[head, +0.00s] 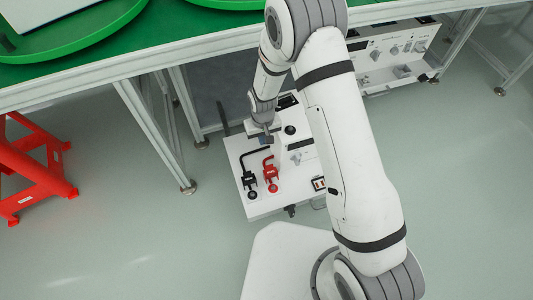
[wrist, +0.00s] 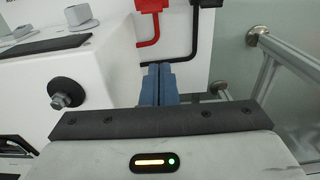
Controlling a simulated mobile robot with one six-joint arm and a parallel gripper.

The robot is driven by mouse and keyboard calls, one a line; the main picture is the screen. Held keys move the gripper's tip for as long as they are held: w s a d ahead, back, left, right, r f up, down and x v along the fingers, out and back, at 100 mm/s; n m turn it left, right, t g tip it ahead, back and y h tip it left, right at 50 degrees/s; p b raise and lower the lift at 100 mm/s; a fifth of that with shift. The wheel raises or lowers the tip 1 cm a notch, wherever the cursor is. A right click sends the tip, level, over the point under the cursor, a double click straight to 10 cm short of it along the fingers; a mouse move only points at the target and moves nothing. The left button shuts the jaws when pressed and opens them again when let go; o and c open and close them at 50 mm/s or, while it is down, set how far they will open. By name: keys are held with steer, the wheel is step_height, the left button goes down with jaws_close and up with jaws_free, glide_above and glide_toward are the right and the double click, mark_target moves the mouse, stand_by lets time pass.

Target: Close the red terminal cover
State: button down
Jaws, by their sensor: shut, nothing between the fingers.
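The red terminal cover (head: 270,174) is a bent red bar on a hinge mount, on the white panel box (head: 239,146) below the table. It also shows at the top of the wrist view (wrist: 148,30). A similar black cover (head: 248,174) stands beside it, and shows right of the red one in the wrist view (wrist: 195,35). My gripper (head: 268,136) is over the panel, just beyond the bent ends of both bars. Its blue fingers (wrist: 158,72) are together and empty, close to the black bar's end; I cannot tell whether they touch it.
A black knob (head: 290,130) and a rocker switch (head: 319,184) are on the same panel. The green-topped table (head: 170,38) stands over its far side, with metal legs (head: 160,135) at left. A red stool (head: 35,170) stands farther left. The floor between is clear.

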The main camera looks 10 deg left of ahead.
mark_target(271, 173)
step_height(271, 173, down, 12)
steer(key=b, duration=0.5)
steer(key=shift+s+d+r, duration=0.35)
steer(key=shift+s+r, duration=0.2)
steer(key=shift+s, duration=0.2)
steer(key=shift+s+d+r, duration=0.3)
steer(key=shift+s+r, duration=0.25)
steer(key=shift+s, duration=0.15)
steer(key=shift+d, duration=0.1)
